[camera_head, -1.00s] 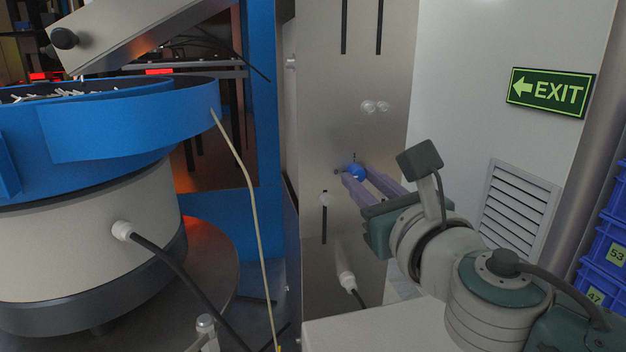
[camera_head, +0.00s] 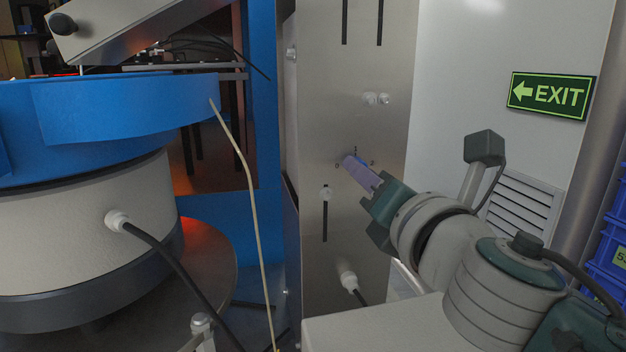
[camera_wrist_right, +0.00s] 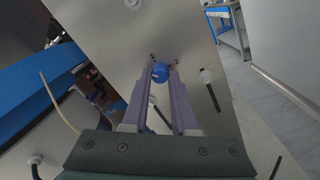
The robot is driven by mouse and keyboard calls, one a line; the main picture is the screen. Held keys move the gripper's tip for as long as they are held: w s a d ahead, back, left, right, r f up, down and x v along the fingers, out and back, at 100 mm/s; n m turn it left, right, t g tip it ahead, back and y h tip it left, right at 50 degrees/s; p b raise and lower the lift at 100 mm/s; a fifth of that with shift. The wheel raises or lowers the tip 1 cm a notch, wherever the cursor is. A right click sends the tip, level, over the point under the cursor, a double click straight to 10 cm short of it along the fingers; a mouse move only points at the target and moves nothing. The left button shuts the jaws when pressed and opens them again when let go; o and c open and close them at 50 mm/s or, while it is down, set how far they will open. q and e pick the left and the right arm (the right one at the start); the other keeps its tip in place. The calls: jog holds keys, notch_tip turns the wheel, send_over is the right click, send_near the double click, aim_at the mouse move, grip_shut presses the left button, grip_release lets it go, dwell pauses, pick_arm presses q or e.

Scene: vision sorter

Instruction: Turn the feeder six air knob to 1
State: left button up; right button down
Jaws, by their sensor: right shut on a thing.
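The air knob is a small blue round knob (camera_wrist_right: 160,72) on a grey metal panel (camera_head: 330,70). In the right wrist view it sits between the tips of my right gripper's two purple fingers. My right gripper (camera_head: 350,162) is shut on the knob, reaching in from the right. In the head view the fingers hide nearly all of the knob. Small dark marks show on the panel around it. The knob's pointer and the number it stands at cannot be read. My left gripper is not in view.
Dark slots and white fittings (camera_head: 326,192) are on the panel. Blue crates (camera_head: 610,245) stand at the far right.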

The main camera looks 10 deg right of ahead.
jog(key=shift+a+m+b, duration=0.1)
jog(key=shift+m+b, duration=0.6)
jog(key=shift+m, duration=3.6)
jog(key=shift+r, duration=0.1)
jog(key=c, duration=0.7)
grip_release()
jog(key=s, duration=1)
jog(key=shift+d+f, duration=0.2)
